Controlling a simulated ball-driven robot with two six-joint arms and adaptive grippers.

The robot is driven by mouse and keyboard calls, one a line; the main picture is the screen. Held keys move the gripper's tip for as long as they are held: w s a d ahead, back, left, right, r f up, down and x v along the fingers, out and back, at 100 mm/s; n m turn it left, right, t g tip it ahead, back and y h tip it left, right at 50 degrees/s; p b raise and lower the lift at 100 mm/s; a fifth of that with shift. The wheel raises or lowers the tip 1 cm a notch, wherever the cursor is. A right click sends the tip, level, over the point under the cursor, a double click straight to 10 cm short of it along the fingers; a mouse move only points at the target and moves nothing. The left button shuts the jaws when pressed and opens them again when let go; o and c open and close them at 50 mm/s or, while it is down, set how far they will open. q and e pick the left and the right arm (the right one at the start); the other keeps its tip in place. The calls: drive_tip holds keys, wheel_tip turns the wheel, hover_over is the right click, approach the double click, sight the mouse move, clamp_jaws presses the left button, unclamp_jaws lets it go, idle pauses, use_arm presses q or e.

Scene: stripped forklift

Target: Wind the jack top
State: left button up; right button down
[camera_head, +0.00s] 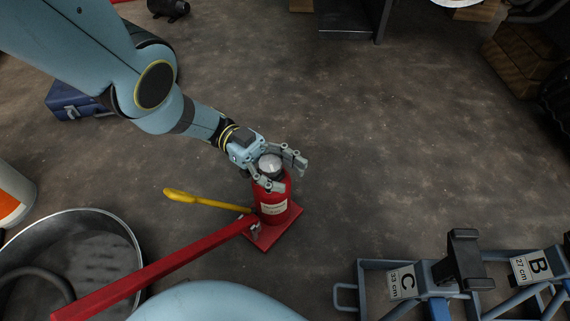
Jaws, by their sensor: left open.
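The red bottle jack (273,206) stands upright on its square base on the floor, with a pale label on its body. Its round silver top (270,165) shows between the fingers of my left gripper (287,172). The gripper is open, with one finger on the far side of the top and one on the near side. I cannot tell whether the fingers touch it. A long red handle (150,270) runs from the jack's base toward the lower left. My right gripper is not in view.
A yellow-handled tool (205,201) lies left of the jack. A metal tub (127,233) stands at the lower left. A blue toolbox (68,102) sits upper left. Floor right of the jack is clear.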

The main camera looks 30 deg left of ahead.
use_arm(q)
drive_tip(key=shift+w+r, duration=0.1)
drive_tip(key=shift+r, duration=0.05)
drive_tip(key=shift+r, duration=0.2)
wheel_tip(320, 180, up, 9)
drive_tip(key=shift+r, duration=0.15)
idle(0.5)
